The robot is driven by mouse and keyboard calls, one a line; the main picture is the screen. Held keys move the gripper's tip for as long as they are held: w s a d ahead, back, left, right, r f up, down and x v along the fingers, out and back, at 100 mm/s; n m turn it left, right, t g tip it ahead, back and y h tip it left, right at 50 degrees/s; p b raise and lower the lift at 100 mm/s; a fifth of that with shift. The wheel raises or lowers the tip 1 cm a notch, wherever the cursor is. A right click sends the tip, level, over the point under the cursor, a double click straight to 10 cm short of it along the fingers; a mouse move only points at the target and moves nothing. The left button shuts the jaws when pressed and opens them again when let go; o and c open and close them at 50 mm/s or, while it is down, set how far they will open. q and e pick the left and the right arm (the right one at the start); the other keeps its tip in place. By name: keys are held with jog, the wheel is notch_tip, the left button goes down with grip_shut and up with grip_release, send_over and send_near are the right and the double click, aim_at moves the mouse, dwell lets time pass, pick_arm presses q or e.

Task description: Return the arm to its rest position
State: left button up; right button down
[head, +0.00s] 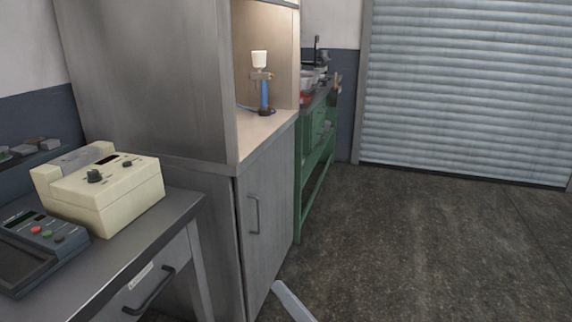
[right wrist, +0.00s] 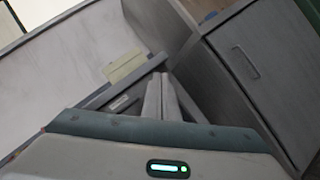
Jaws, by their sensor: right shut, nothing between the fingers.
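A small light-grey part of my right gripper (head: 290,298) shows at the bottom edge of the head view, over the floor in front of the grey cabinet. In the right wrist view, the two pale fingers of my right gripper (right wrist: 163,78) lie together, shut, with nothing held between them. They point toward the grey desk and cabinet, apart from both as far as I can tell. The rest of my right arm is hidden in the head view. My left gripper is not in view. No pan can be made out clearly.
A grey desk (head: 185,205) at left bears a cream device (head: 105,190) and a dark control box (head: 40,245). A tall grey cabinet (head: 150,75) has an open lit niche with a blue-and-white tool (head: 264,90). A green bench (head: 318,150) stands behind. The floor (head: 430,240) at right is clear.

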jog(key=s+d+f+m+g+h, duration=0.1)
jog(key=s+d+f+m+h, duration=0.2)
jog(key=d+f+m+h, duration=0.65)
jog(key=s+d+f+m+h, duration=0.2)
jog(key=d+f+m+h, duration=0.35)
jog(key=m, duration=0.75)
jog(key=s+d+f+m+g+y, duration=0.1)
jog(key=s+f+m+g, duration=0.4)
jog(key=s+f, duration=0.45)
jog(key=s+d+f+m+g+y, duration=0.1)
jog(key=s+f+m+g, duration=0.4)
jog(key=s, duration=0.8)
pick_arm(q)
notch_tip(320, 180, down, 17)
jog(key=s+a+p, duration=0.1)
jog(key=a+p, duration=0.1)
jog(key=p, duration=1.2)
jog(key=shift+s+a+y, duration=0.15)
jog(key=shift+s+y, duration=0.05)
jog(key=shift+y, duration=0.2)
pick_arm(e)
notch_tip(320, 180, down, 18)
jog(key=d+h, duration=0.1)
jog(key=d, duration=0.1)
jog(key=shift+s+d, duration=0.2)
jog(key=shift+s, duration=0.05)
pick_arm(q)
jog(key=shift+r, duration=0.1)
pick_arm(e)
jog(key=shift+r, duration=0.15)
